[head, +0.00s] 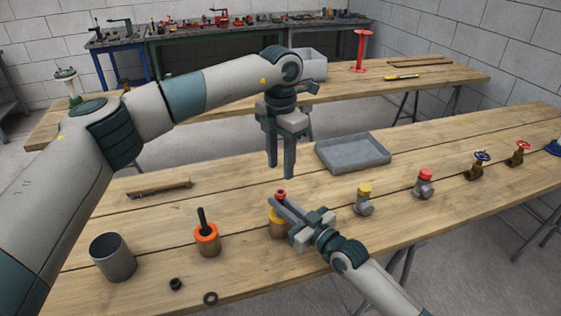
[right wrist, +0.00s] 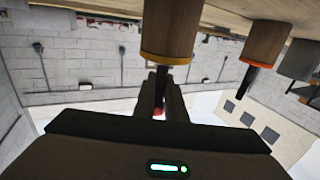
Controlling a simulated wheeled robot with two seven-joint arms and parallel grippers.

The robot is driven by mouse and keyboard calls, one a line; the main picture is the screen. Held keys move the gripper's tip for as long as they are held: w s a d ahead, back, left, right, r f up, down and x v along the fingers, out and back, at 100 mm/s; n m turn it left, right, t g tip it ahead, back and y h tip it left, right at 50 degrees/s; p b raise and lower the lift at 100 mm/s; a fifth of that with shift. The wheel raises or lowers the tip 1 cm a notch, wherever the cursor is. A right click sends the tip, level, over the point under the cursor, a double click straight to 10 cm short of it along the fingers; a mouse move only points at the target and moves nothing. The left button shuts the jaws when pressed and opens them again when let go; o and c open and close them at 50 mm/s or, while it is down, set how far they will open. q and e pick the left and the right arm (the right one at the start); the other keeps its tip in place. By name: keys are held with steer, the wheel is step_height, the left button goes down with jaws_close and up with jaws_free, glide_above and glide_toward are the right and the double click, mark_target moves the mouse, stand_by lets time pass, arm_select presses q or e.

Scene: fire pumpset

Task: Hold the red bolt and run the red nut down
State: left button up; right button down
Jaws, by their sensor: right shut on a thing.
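A wooden block with a yellow rim (head: 275,228) stands on the near bench, with the bolt upright in it. It shows upside down in the right wrist view (right wrist: 169,35), with the dark bolt shank (right wrist: 160,85) below its rim. A red nut (head: 281,194) shows at the bolt's top; its red also shows in the right wrist view (right wrist: 158,112). How far it is threaded cannot be told. My right gripper (head: 279,203) is shut on the bolt from the side, just above the block. My left gripper (head: 281,177) is open and empty, pointing down above and behind the nut.
A block with an orange rim (head: 207,240) holds a black bolt. A grey metal cup (head: 112,258), a black nut (head: 176,284) and a washer (head: 211,298) are at the left.

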mark_target(280, 191)
arm_select(q)
steer(key=shift+f, duration=0.2)
steer(key=shift+f, duration=3.85)
jaws_close()
jaws_free()
